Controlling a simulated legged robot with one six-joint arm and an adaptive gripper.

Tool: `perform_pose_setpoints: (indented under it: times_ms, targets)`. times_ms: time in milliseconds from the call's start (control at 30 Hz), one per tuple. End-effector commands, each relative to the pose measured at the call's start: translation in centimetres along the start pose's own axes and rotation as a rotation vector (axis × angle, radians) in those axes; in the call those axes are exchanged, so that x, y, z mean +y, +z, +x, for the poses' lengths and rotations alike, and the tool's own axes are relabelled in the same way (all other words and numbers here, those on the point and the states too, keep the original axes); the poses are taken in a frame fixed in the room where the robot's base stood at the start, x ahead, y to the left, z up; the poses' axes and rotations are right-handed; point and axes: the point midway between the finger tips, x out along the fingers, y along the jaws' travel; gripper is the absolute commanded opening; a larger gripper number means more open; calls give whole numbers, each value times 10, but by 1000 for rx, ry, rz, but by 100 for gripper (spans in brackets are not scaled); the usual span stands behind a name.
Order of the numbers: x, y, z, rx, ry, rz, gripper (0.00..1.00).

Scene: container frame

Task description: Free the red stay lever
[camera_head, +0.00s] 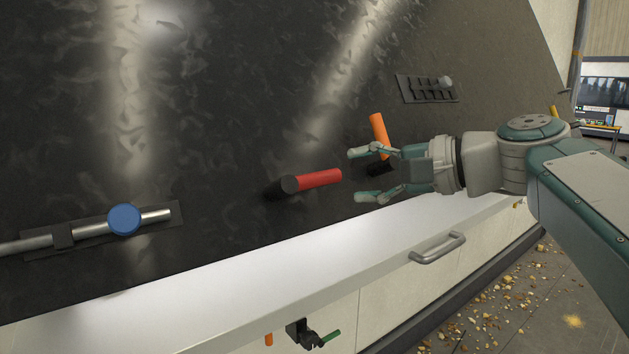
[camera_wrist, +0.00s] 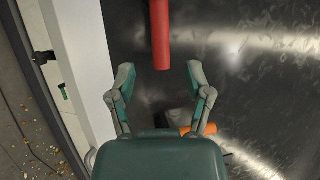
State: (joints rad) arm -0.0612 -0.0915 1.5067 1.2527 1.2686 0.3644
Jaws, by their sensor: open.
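The red stay lever (camera_head: 318,180) sticks out sideways from a dark round pivot on the black panel, its free end pointing right. My gripper (camera_head: 357,175) is open, just right of the lever's free end, with its fingers pointing toward it. In the wrist view the red lever (camera_wrist: 160,38) comes down from the top edge. Its end lies just ahead of the gap between my open fingertips (camera_wrist: 159,76). Nothing is between the fingers, and I see no contact with the lever.
An orange handle (camera_head: 379,130) stands close behind my gripper, also showing in the wrist view (camera_wrist: 202,130). A blue knob (camera_head: 124,219) on a metal rod is at left. A slotted plate (camera_head: 428,89) is at upper right. Below run a white ledge and a grey pull handle (camera_head: 437,248).

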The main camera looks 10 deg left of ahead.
Motion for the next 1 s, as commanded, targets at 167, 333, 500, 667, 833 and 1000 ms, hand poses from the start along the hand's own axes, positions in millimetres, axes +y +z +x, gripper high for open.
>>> perform_pose_setpoints:
  times_ms: [167,333,500,667,833,1000]
  targets:
    - [0,3,43,-4,7,-1,65]
    - [0,4,72,-2,9,-3,65]
    - [0,4,83,1,8,-4,65]
    - [0,2,80,2,5,-3,65]
    - [0,2,80,3,6,-3,38]
    - [1,3,84,2,9,-3,0]
